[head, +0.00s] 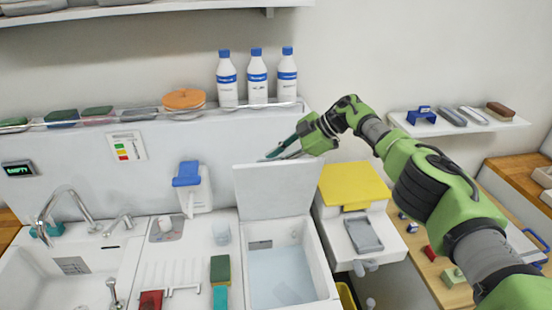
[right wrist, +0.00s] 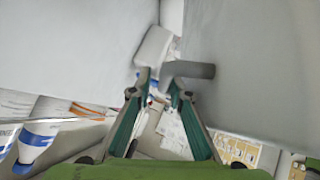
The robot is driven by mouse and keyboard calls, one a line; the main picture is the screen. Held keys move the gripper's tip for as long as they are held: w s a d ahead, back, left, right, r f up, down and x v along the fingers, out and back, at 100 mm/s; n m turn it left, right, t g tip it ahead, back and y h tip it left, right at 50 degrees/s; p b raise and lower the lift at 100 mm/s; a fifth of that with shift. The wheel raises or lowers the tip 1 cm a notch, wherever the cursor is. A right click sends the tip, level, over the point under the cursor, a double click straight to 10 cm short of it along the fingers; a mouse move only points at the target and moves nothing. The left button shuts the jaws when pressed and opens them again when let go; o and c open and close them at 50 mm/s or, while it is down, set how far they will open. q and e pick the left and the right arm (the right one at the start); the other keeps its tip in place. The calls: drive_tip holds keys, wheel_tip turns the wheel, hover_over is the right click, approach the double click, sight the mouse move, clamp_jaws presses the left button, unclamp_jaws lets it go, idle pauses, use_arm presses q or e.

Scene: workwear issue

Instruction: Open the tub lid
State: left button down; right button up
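The white tub (head: 308,268) stands right of the sink counter, with clear, pale blue-looking contents at its bottom. Its lid (head: 275,192) stands upright at the tub's back edge, so the tub is open from above. My right gripper (head: 282,150) is just above and behind the lid's top edge. In the right wrist view its two fingers (right wrist: 158,86) are apart, with nothing visibly clamped between them. A short grey bar (right wrist: 195,70) juts from a large pale panel, probably the lid (right wrist: 255,60), close to the right fingertip; contact is unclear. My left gripper is out of view.
Three white-and-blue bottles (head: 257,78) stand on the ledge behind. A yellow-topped white box (head: 354,184) is right of the tub. A blue-topped dispenser (head: 188,175) and sponge (head: 220,268) are left. A wall shelf (head: 458,124) holds brushes at right.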

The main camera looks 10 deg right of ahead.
drive_tip(key=shift+f, duration=0.1)
drive_tip(key=shift+d+r, duration=0.35)
drive_tip(key=shift+d, duration=0.05)
drive_tip(key=v, duration=1.1)
drive_tip(key=shift+s, duration=0.1)
